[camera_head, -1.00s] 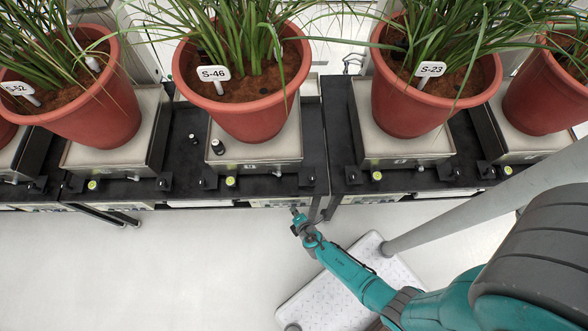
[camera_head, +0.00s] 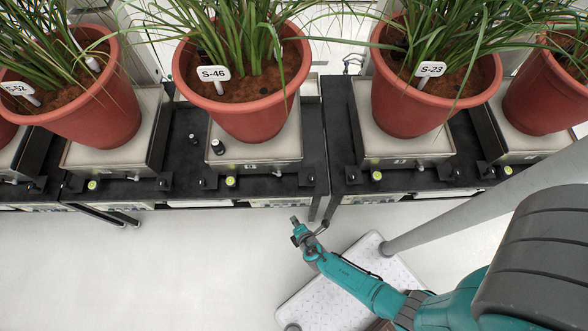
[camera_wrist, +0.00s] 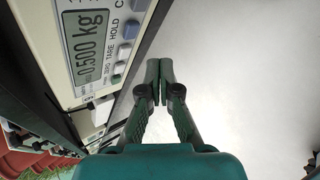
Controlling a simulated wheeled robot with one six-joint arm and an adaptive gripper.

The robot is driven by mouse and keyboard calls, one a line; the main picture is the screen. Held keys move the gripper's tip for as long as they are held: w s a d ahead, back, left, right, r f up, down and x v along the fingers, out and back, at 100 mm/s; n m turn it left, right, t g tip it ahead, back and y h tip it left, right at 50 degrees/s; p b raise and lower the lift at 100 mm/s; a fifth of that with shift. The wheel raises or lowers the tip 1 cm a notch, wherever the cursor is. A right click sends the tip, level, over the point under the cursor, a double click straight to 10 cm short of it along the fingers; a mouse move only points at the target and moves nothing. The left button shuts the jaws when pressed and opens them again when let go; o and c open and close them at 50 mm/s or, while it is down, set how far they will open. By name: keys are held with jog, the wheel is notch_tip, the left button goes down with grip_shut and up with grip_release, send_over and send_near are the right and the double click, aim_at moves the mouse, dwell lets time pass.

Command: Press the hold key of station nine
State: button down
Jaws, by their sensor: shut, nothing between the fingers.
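In the wrist view a scale panel (camera_wrist: 97,40) fills the upper left, its display (camera_wrist: 90,45) reading 0.500 kg. Beside the display are labels for ZERO, TARE and HOLD. In the head view my gripper (camera_head: 294,220) is just in front of the bench edge, below the S-46 pot (camera_head: 243,95). The station number is too small to read.
The S-46 pot stands on a weighing platform (camera_head: 280,158) on the black bench. The S-23 pot (camera_head: 410,100) stands to the right. A grey pole (camera_head: 450,215) rises at right. Floor in front is clear at left.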

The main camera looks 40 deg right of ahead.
jog(key=shift+s+a, duration=0.75)
jog(key=shift+s, duration=0.3)
jog(key=s+r+m+y, duration=0.2)
jog(key=s+r+m, duration=0.6)
jog(key=s+r, duration=0.65)
jog(key=s+r+m+t, duration=0.1)
jog(key=r+m, duration=0.2)
jog(key=r, duration=0.9)
jog(key=s+r+m+t, duration=0.1)
jog(key=r+m+t, duration=0.1)
jog(key=r, duration=1)
jog(key=s+d+r+m+t, duration=0.1)
jog(key=r+m, duration=0.3)
jog(key=r, duration=0.8)
jog(key=shift+s+r+m+t, duration=0.15)
jog(key=shift+r+m+t, duration=0.1)
jog(key=shift+m+t, duration=0.25)
